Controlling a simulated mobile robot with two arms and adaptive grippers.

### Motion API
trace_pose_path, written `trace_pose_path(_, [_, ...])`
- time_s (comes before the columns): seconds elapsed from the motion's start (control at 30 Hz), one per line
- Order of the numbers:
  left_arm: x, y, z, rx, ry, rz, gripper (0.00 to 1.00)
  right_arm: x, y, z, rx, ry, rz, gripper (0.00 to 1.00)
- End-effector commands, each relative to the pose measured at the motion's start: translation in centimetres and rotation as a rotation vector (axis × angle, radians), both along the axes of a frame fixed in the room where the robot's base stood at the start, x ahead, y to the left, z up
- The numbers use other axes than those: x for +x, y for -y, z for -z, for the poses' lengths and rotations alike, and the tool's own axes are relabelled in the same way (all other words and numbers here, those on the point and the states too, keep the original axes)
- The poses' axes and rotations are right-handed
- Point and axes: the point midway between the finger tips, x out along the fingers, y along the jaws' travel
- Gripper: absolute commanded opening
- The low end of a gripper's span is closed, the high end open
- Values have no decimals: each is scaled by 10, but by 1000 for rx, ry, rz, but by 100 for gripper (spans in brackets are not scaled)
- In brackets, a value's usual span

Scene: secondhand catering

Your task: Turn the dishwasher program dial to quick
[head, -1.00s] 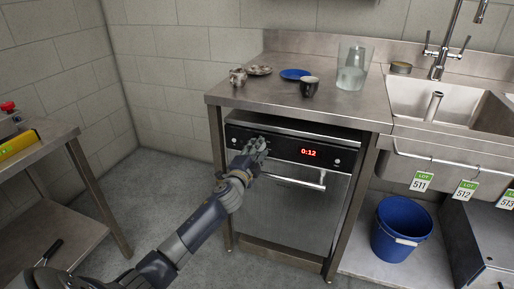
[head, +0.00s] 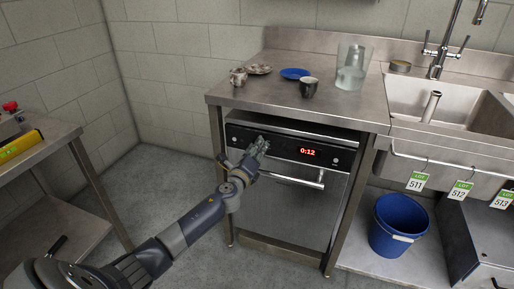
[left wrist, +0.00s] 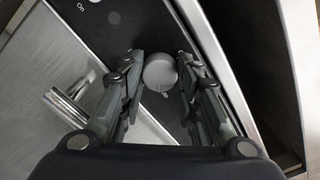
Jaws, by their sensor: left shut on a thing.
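The dishwasher (head: 290,205) stands under the steel counter with its door closed. Its black control panel (head: 285,146) has a red display (head: 307,152) reading 0:12. The round grey program dial (left wrist: 160,72) sits on the panel in the left wrist view, with a small pale mark beside it too small to read. My left gripper (head: 261,146) is at the left part of the panel and hides the dial in the head view. My right gripper is out of view.
A door handle bar (head: 318,180) sticks out below the panel. The counter (head: 240,97) holds a blue plate (head: 295,74), cups and a glass jug (head: 353,70). A blue bucket (head: 398,225) stands right of the dishwasher. The floor in front is clear.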

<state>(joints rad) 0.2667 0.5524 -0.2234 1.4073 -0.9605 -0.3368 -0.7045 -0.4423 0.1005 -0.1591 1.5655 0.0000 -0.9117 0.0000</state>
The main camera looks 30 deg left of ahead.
Motion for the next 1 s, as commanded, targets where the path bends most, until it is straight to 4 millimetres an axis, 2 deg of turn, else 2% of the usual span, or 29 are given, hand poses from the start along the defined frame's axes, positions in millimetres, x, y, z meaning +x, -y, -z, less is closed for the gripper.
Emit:
trace_pose_path(0.5, [0, 0, 0, 430, -105, 1, 7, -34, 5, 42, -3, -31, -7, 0])
trace_pose_path(1.0, [0, 0, 1, 599, -145, 1, 7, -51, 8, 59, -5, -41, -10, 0])
